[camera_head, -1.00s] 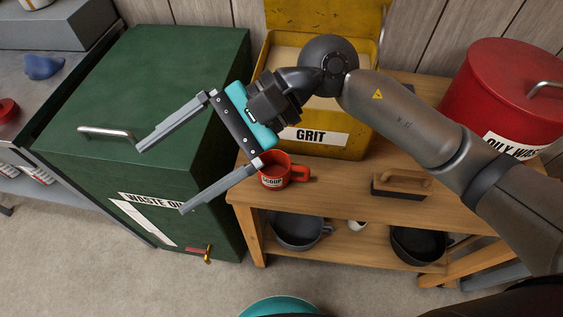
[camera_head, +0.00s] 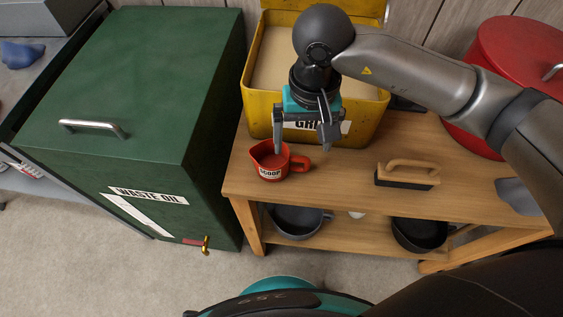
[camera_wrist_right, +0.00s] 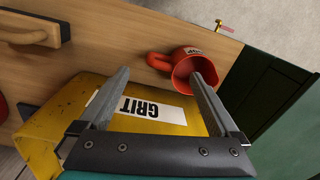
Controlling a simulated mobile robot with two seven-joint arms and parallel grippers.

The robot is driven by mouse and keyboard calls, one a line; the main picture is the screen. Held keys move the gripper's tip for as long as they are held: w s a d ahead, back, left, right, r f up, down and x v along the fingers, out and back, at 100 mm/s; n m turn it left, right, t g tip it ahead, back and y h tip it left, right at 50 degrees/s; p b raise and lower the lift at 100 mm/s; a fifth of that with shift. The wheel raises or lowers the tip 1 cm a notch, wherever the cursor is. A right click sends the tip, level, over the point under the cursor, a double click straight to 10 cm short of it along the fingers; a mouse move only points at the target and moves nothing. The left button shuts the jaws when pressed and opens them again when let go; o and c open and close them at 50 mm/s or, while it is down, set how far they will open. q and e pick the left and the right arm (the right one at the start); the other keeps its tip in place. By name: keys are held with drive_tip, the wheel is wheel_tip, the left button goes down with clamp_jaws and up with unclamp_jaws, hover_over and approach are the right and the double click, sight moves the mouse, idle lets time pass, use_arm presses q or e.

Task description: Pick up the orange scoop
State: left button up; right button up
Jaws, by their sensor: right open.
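The orange scoop is a red-orange mug-like cup (camera_head: 270,160) with a handle on its right side and a white SCOOP label. It stands upright on the wooden bench (camera_head: 330,184), near its left front corner. My right gripper (camera_head: 303,148) is open and empty, above the bench just behind and to the right of the scoop. In the right wrist view the scoop (camera_wrist_right: 186,70) lies beyond the open fingers (camera_wrist_right: 160,80), its mouth partly behind one fingertip and its handle clear. I see no contact. My left gripper is not in view.
A yellow GRIT bin (camera_head: 370,115) stands right behind the gripper. A green waste oil cabinet (camera_head: 150,90) stands to the left. A brush with a wooden handle (camera_head: 408,174) lies to the right on the bench, and a red drum (camera_head: 500,60) stands behind it. Pans sit on the lower shelf.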

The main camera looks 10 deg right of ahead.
sight(299, 159)
wheel_tip(299, 159, down, 3)
drive_tip(key=shift+a+r, duration=0.1)
wheel_tip(299, 159, down, 4)
drive_tip(key=shift+a+b, duration=0.15)
drive_tip(key=shift+b, duration=0.6)
drive_tip(key=shift+f, duration=0.65)
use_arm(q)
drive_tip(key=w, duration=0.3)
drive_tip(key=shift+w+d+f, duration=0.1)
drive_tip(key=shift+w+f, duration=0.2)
use_arm(e)
clamp_jaws()
